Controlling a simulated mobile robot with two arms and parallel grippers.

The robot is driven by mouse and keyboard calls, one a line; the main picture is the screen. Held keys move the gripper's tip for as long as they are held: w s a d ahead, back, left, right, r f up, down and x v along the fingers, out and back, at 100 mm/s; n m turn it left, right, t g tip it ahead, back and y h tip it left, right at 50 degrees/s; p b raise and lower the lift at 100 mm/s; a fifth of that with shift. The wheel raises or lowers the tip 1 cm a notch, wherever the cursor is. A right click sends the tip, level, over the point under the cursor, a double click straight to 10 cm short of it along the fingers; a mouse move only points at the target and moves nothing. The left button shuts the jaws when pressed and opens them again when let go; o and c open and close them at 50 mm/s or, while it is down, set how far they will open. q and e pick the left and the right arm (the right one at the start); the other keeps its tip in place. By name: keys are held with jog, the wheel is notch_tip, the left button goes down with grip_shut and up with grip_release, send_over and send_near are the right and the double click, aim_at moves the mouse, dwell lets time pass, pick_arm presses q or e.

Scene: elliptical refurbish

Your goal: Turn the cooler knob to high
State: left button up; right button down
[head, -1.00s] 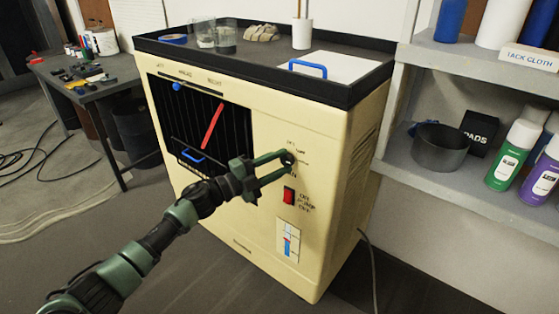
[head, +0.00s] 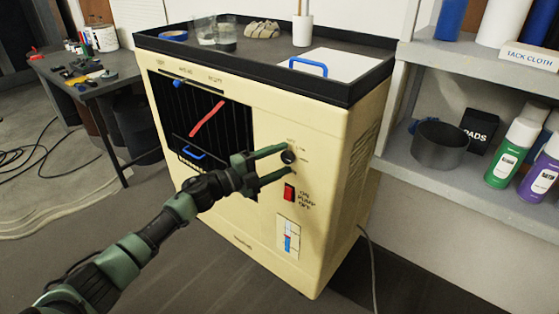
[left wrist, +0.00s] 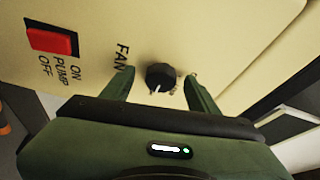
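The cooler (head: 300,240) is a cream cabinet with a dark front grille (head: 222,135). Its round black fan knob (head: 288,157) is at the upper right of the front. In the left wrist view the knob (left wrist: 160,77) shows a white mark on its face, beside the word FAN. My left gripper (head: 290,159) is open, one finger on each side of the knob. In the left wrist view there are gaps between the knob and both fingertips (left wrist: 160,78). The knob's setting labels are too small to read. My right gripper is out of view.
A red pump switch (head: 289,192) sits just below the knob. A red strip (head: 207,119) is in front of the grille. A blue handle (head: 308,67) is on top of the cooler. Grey shelves (head: 440,180) with bottles stand close on the right.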

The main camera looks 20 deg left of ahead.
pick_arm(q)
jog(key=shift+s, duration=0.1)
jog(key=v, duration=0.7)
jog(key=shift+s+a, duration=0.2)
jog(key=shift+a, duration=0.1)
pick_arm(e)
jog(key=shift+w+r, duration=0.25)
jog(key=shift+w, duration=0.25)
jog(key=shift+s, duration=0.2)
